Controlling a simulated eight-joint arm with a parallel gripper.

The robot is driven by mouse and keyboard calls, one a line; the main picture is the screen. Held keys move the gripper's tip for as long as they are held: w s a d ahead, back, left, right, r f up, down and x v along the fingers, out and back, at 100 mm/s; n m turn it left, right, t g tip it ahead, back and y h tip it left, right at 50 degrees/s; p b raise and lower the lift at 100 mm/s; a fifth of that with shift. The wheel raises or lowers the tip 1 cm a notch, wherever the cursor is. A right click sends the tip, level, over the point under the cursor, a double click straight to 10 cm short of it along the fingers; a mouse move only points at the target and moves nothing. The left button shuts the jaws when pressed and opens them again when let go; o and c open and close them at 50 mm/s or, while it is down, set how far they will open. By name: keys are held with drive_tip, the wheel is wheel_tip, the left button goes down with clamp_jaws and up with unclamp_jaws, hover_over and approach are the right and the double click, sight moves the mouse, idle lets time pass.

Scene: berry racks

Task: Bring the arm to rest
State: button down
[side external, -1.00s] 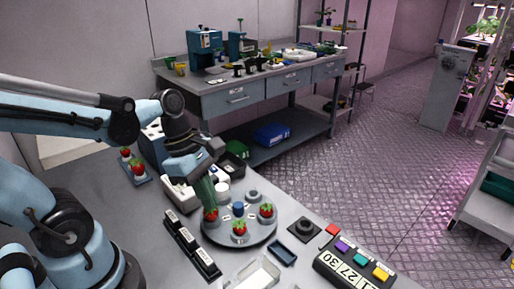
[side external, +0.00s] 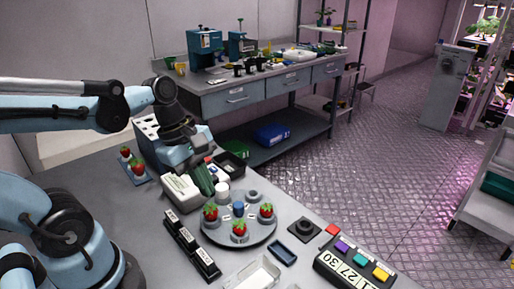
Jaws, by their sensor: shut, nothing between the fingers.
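My gripper (side external: 205,184) has green fingers and points down at the back left of the round grey turntable (side external: 238,240). It is shut and holds nothing. It hangs above and behind a strawberry (side external: 210,212) on the turntable's left side, apart from it. Two more strawberries stand on the turntable, one at the front (side external: 239,229) and one at the right (side external: 266,210). My fingers' tips come close to a white device in this view; I cannot tell the gap.
A rack with strawberries (side external: 146,178) stands at the left. A row of black labelled blocks (side external: 190,247) lies left of the turntable. A white tray (side external: 252,274), a dark small tray (side external: 283,252) and a button panel (side external: 352,264) are in front. A workbench (side external: 250,95) stands behind.

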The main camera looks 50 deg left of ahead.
drive_tip(key=m, duration=0.2)
drive_tip(key=w+m+t+y, duration=0.1)
drive_tip(key=m, duration=0.2)
drive_tip(key=shift+a+f, duration=0.1)
drive_tip(key=shift+a, duration=0.05)
drive_tip(key=m, duration=0.2)
drive_tip(key=w+m+t, duration=0.1)
drive_tip(key=m, duration=0.2)
drive_tip(key=shift+w+m+t+y, duration=0.2)
drive_tip(key=shift+m+t+y, duration=0.1)
drive_tip(key=shift+y, duration=0.1)
drive_tip(key=m, duration=0.3)
drive_tip(key=w+r+m+t, duration=0.1)
drive_tip(key=m, duration=0.2)
drive_tip(key=w+m+t+y, duration=0.1)
drive_tip(key=m, duration=0.2)
drive_tip(key=shift+r, duration=0.35)
